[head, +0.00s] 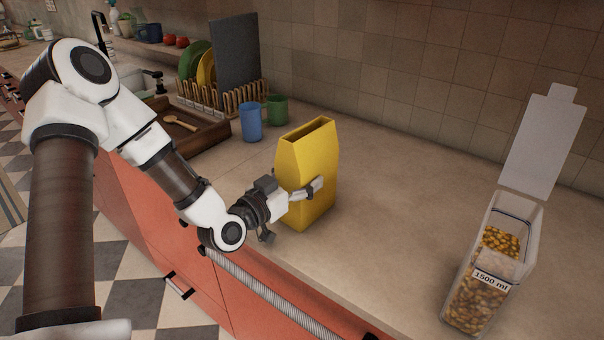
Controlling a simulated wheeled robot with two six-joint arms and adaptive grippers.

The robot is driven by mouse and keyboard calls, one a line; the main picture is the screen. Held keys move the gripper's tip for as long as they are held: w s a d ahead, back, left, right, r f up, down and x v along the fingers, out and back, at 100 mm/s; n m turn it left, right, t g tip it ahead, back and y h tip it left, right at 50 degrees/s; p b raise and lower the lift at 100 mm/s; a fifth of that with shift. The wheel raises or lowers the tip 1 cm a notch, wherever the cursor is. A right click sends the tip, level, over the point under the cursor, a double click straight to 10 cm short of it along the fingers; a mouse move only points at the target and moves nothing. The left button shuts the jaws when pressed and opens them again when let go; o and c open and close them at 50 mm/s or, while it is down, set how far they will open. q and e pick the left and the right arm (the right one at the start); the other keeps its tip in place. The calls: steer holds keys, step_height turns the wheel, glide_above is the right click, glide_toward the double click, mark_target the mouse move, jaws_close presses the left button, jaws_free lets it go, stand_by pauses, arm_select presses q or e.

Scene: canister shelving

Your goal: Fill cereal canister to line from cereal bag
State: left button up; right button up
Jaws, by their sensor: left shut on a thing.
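The yellow cereal bag (300,165) stands upright near the counter's front edge, with its top open. My left gripper (305,192) is shut on the bag at its lower middle, one finger showing across its front face. The clear cereal canister (515,262) is at the right, its lid (545,145) swung up. It holds golden-brown cereal (482,290) and carries a "1500 ml" label (492,279). Cereal shows both below and above the label. The fill line itself is hard to make out. My right gripper is not in view.
A blue cup (251,121) and a green cup (277,110) stand behind the bag. A dish rack (225,98) with plates and a wooden tray (190,135) with a spoon are further left. The counter (400,215) between bag and canister is clear.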

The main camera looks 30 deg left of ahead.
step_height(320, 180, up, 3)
steer(key=p, duration=0.3)
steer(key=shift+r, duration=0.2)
stand_by(0.3)
stand_by(0.4)
